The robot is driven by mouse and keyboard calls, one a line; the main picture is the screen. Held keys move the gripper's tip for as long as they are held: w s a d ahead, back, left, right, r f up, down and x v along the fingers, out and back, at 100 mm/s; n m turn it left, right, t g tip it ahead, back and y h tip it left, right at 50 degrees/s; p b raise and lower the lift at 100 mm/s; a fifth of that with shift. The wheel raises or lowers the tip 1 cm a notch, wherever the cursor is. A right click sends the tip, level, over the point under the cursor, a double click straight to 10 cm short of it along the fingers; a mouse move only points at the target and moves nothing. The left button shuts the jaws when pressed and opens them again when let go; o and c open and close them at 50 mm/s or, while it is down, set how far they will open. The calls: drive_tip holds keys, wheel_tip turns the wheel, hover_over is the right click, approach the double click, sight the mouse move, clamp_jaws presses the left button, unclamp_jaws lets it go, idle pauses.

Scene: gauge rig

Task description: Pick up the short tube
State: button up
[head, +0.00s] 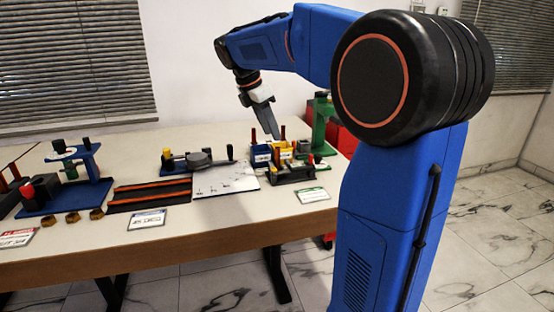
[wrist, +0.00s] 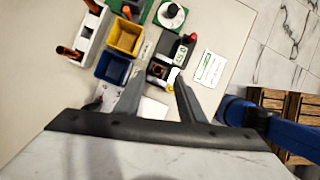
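In the wrist view, a white rack (wrist: 90,36) at the upper left holds dark tube-like pieces with orange parts, one tilted piece (wrist: 68,52) at its near end and another piece (wrist: 93,7) at its far end. I cannot tell which is the short tube. In the head view, red upright pieces (head: 253,136) stand near the bins, too small to tell apart. My gripper (wrist: 159,77) is open with nothing between its fingers. It is above the table, to the right of the rack; in the head view it (head: 270,133) points down over the bins.
A blue bin (wrist: 113,68) and a yellow bin (wrist: 125,39) stand between the rack and a small black device (wrist: 158,70). A green stand (head: 321,125) is behind. A white plate (head: 225,181) and a black-orange mat (head: 150,195) lie left. The front edge is fairly clear.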

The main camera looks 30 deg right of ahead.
sight(278, 148)
drive_tip(key=shift+x, duration=4.15)
drive_tip(key=shift+w, duration=0.15)
clamp_jaws()
